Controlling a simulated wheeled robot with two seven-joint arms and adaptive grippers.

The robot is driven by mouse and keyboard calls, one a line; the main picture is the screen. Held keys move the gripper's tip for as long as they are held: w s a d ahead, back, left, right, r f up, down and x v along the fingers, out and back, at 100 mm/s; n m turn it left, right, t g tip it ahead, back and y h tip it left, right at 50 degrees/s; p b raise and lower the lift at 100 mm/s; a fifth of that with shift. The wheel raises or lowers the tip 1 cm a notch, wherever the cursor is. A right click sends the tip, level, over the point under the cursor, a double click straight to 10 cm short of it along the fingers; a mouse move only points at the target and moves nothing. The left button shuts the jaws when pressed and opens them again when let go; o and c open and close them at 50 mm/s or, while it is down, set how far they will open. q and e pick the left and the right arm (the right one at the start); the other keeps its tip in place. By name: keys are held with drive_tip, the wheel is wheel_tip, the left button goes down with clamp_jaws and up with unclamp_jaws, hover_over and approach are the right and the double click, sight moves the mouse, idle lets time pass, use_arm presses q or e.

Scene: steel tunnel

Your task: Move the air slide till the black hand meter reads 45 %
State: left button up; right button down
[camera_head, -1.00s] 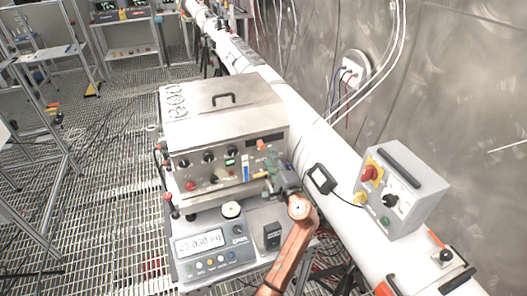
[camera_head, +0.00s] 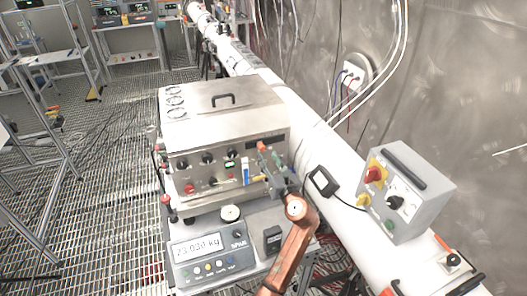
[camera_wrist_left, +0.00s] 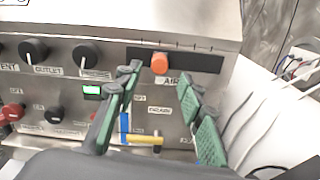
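The air slide is an orange knob (camera_wrist_left: 160,63) in a dark horizontal slot on the steel box's front, left of the slot's middle. It also shows in the head view (camera_head: 261,146). My left gripper (camera_wrist_left: 161,78) has its green fingers apart, one on each side of the knob and slightly below it in the picture; I cannot tell whether either touches it. In the head view, my left gripper (camera_head: 270,164) is just in front of the panel's right part.
The steel box (camera_head: 222,110) carries several black knobs, a red knob and a yellow handle (camera_wrist_left: 144,139) low between my fingers. A scale (camera_head: 205,248) with a display stands in front. A grey switch box (camera_head: 405,190) sits on the white pipe to the right.

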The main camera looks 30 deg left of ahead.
sight(263, 149)
use_arm(q)
drive_tip(key=x, duration=0.5)
drive_tip(key=shift+w+a, duration=0.25)
drive_tip(key=shift+a, duration=0.1)
drive_tip(key=shift+c, duration=0.3)
clamp_jaws()
